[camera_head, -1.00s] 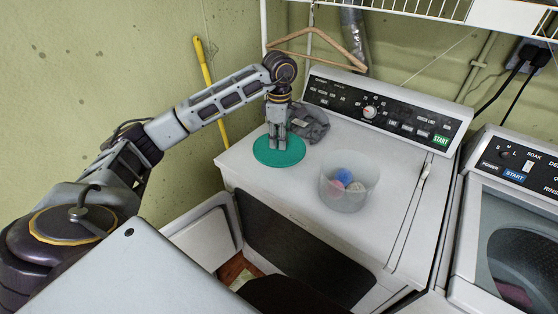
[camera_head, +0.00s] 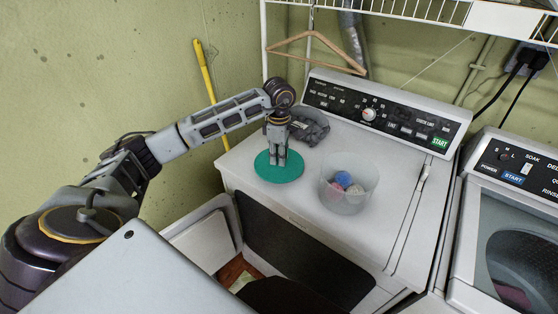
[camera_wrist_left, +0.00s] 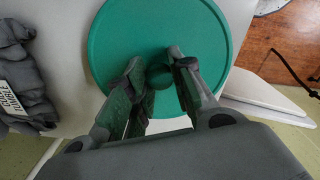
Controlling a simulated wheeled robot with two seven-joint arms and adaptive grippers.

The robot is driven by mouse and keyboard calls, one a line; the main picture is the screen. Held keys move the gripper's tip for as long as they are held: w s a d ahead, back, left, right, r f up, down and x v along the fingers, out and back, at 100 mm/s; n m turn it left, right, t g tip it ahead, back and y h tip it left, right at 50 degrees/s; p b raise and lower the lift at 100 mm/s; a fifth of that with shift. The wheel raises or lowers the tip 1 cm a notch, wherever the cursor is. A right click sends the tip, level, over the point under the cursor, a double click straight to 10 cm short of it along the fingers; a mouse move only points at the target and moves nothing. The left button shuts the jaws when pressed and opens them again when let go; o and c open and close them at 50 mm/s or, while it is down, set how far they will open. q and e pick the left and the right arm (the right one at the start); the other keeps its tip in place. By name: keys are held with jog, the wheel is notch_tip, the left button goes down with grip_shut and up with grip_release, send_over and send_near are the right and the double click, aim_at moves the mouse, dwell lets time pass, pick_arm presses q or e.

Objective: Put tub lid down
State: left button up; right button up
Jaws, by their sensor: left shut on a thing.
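The tub lid (camera_head: 291,173) is a round green disc with a small knob at its middle. It is at the left front part of the dryer top (camera_head: 300,205), level and low; I cannot tell whether it touches the surface. My left gripper (camera_head: 278,162) points down over the lid and is shut on its knob. In the left wrist view the lid (camera_wrist_left: 205,25) fills the upper middle, with the fingers of the gripper (camera_wrist_left: 160,75) on both sides of the knob. A clear round tub (camera_head: 346,196) with several coloured balls stands open to the right of the lid. My right gripper is not in view.
A dark grey crumpled cloth (camera_head: 312,127) lies behind the lid, near the control panel (camera_head: 380,108). The dryer door (camera_head: 205,240) hangs open at the front. A wooden hanger (camera_head: 318,45) hangs above. A washer (camera_head: 515,215) stands at the right.

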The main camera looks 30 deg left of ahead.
pick_arm(q)
jog(key=shift+f, duration=1.25)
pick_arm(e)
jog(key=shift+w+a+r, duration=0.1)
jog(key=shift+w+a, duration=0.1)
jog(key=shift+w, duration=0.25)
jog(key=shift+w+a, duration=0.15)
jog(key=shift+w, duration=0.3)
